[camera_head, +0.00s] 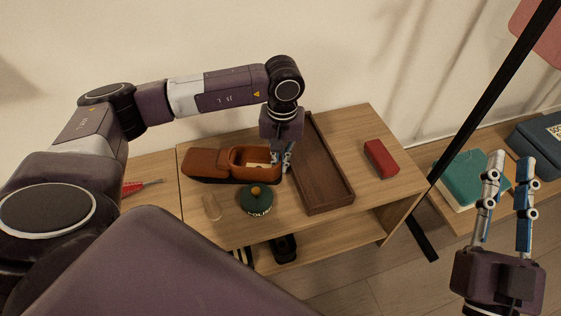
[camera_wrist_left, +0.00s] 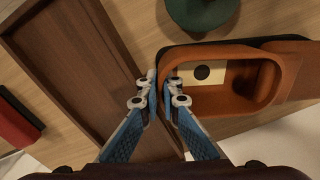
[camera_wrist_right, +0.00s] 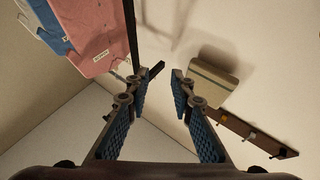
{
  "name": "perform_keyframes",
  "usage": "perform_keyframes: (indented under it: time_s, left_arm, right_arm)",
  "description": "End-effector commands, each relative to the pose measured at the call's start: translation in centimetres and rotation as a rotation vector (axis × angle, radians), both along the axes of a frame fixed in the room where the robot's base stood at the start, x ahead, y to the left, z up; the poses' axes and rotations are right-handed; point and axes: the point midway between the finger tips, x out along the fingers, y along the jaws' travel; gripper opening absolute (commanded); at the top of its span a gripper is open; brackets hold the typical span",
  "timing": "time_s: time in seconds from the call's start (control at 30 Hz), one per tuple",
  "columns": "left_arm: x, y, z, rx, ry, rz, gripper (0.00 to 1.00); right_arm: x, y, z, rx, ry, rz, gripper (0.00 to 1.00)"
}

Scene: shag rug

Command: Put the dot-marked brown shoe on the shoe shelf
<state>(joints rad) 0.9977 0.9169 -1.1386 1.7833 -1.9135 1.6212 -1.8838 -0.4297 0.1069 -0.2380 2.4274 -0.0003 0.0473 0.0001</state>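The brown shoe (camera_head: 207,163) lies on the wooden tabletop of the shelf unit (camera_head: 220,235), toe to the left and opening to the right. In the left wrist view, a black dot shows on the pale insole of the shoe (camera_wrist_left: 262,103). My left gripper (camera_head: 280,160) is at the heel end; in its wrist view its fingertips (camera_wrist_left: 161,78) are close together with the heel rim seemingly between them. My right gripper (camera_head: 508,165) is open and empty at the far right. A lower shelf (camera_head: 335,240) is partly visible under the top, with a dark shoe (camera_head: 284,248) on it.
A dark wooden tray (camera_head: 322,165) lies right of the heel, close to my left fingers. A green polish tin (camera_head: 256,200), a pale shoehorn-like piece (camera_head: 211,207) and a red box (camera_head: 380,158) are on the top. A black pole (camera_head: 495,75) stands left of my right gripper.

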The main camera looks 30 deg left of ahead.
Motion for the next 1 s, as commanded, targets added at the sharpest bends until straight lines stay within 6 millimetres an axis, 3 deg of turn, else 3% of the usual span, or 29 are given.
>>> perform_keyframes:
  time_s: [0.47,0.67,1.0]
  left_arm:
    - [0.0,0.0,0.2,0.0,0.0,0.0,0.12]
    - [0.1,-0.1,2.4,-0.001,-0.003,0.0,0.12]
    - [0.2,-0.1,7.3,0.0,-0.004,-0.001,0.12]
  right_arm:
    - [0.2,0.1,-0.2,-0.004,0.018,0.001,0.22]
    - [1.3,-0.1,-3.3,-0.047,0.168,-0.011,0.22]
    - [1.9,-0.9,-10.2,-0.128,0.478,-0.029,0.22]
